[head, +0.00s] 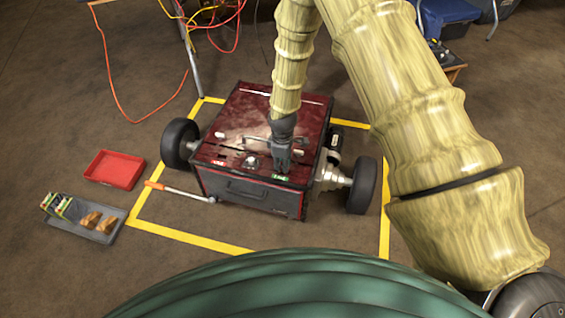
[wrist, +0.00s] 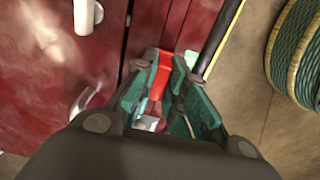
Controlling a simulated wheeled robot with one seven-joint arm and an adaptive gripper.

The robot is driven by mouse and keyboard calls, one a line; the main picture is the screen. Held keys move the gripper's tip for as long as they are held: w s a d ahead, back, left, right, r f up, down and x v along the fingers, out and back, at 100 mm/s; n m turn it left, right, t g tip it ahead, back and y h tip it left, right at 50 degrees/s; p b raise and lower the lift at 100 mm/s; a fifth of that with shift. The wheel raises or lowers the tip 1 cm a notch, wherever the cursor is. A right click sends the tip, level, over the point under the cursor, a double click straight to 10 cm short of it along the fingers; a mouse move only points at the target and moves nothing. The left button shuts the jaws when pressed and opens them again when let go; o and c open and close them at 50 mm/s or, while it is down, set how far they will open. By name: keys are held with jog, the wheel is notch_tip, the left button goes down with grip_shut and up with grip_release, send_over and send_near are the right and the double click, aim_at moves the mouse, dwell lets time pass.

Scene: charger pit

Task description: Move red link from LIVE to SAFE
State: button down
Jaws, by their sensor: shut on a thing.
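My gripper (head: 282,160) points down at the front right of the dark red wheeled box's lid (head: 245,122), beside the green SAFE label (head: 279,178). In the wrist view its teal fingers are shut on the red link (wrist: 161,72), which stands between them close to the lid. The green label (wrist: 191,58) shows just beside the link. In the head view my gripper hides the link. The red LIVE label (head: 218,162) is farther left on the lid, with no link visible on it. Whether the link touches a socket cannot be told.
A handle bar and a round knob (head: 251,162) stand on the lid left of my gripper. A red tray (head: 115,155), a grey tray (head: 62,224) with brown blocks and an orange-handled tool (head: 178,190) lie left on the floor. Yellow tape (head: 190,238) surrounds the box.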

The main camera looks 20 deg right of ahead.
jog(key=shift+f, duration=0.55)
jog(key=c, duration=1.4)
grip_release()
jog(key=shift+o, duration=0.2)
jog(key=shift+r, duration=0.15)
notch_tip(320, 180, up, 12)
